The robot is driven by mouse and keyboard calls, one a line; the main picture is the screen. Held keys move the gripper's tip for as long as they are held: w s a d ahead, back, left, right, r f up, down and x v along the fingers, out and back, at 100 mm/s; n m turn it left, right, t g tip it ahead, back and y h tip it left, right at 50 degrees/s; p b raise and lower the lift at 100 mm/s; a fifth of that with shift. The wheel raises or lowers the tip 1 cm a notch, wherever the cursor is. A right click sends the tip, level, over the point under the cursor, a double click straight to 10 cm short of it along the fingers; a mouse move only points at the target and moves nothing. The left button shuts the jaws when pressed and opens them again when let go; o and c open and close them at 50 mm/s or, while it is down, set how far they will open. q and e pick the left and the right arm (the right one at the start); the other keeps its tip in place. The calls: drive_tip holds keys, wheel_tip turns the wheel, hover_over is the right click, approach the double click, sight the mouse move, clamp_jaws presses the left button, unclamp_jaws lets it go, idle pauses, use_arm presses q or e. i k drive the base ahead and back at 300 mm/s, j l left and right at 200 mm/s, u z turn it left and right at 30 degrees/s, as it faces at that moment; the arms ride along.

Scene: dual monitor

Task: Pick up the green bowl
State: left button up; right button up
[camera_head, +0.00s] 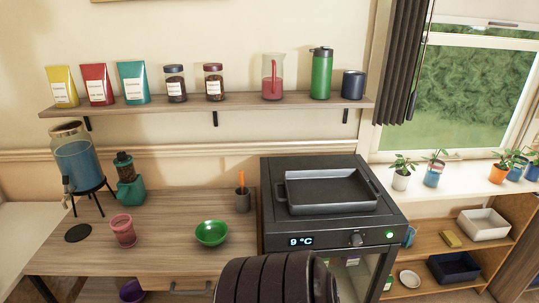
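The green bowl (211,233) stands upright on the wooden counter (170,260), near its front and left of the black appliance. It looks empty. No gripper finger of mine shows in the head view, so I see nothing touching the bowl. A dark ribbed rounded shape (275,280) rises from the bottom edge, to the right of and in front of the bowl, and hides part of the counter and appliance front.
A pink cup (123,230) and a black coaster (78,233) lie left of the bowl. A dark holder (242,200) with an orange-handled tool stands behind it. The black appliance (390,223) carries a tray (325,191). A shelf (210,103) with jars and bottles hangs above.

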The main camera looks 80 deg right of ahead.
sight(211, 234)
drive_tip(key=z, duration=2.25)
drive_tip(key=i+j+z, duration=0.2)
drive_tip(key=j+z, duration=0.2)
drive_tip(key=i+j+z, duration=0.15)
drive_tip(key=j+z, duration=0.25)
drive_tip(key=l, duration=0.1)
